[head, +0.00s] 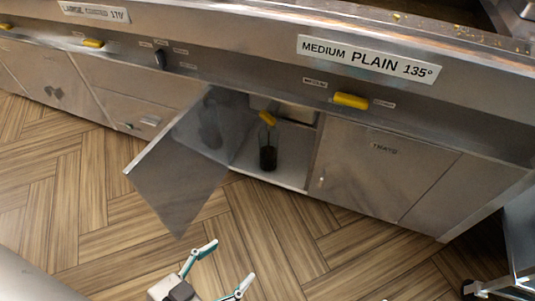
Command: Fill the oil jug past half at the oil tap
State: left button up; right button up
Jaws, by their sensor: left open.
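A dark container (268,157), which looks like the oil jug, stands upright inside an open cabinet under the fryer counter. A yellow handle (267,118) shows just above it, probably the oil tap's. I cannot tell whether the jug touches the tap or how full it is. My left gripper (228,266) is open and empty over the floor at the bottom of the view, well apart from the jug and in front of the cabinet. My right gripper is not in view.
The open cabinet door (180,175) swings out left of the jug. A closed cabinet marked THAYG or similar (375,170) is to the right. Yellow handles (351,100) line the counter front. A metal frame (520,235) stands at the right edge. The wooden floor in front is clear.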

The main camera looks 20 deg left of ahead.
aim_at(269, 118)
jog(key=i+l+u, duration=0.4)
jog(key=i+l, duration=0.15)
jog(key=l, duration=0.2)
jog(key=i+l+u, duration=0.2)
jog(key=l, duration=0.25)
